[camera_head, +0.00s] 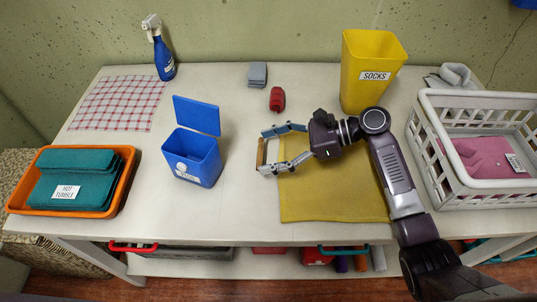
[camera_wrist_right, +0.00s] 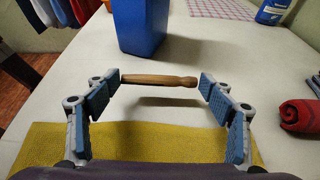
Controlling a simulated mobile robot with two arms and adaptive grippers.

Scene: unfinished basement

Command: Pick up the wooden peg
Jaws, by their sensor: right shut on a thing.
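The wooden peg (camera_head: 261,152) is a short brown stick, left of the yellow cloth. My right gripper (camera_head: 265,151) reaches in from the right and is shut on the peg. In the right wrist view the peg (camera_wrist_right: 158,80) spans crosswise between the blue-padded fingertips of the gripper (camera_wrist_right: 161,84), one finger at each end. How far the peg is above the table is hard to tell. My left gripper is not in view.
A blue lidded box (camera_head: 197,158) stands left of the peg. The yellow cloth (camera_head: 335,195) lies under my right gripper. A red rolled cloth (camera_head: 277,99), a yellow SOCKS bin (camera_head: 370,75), a white basket (camera_head: 430,135) and an orange tray (camera_head: 122,200) surround it.

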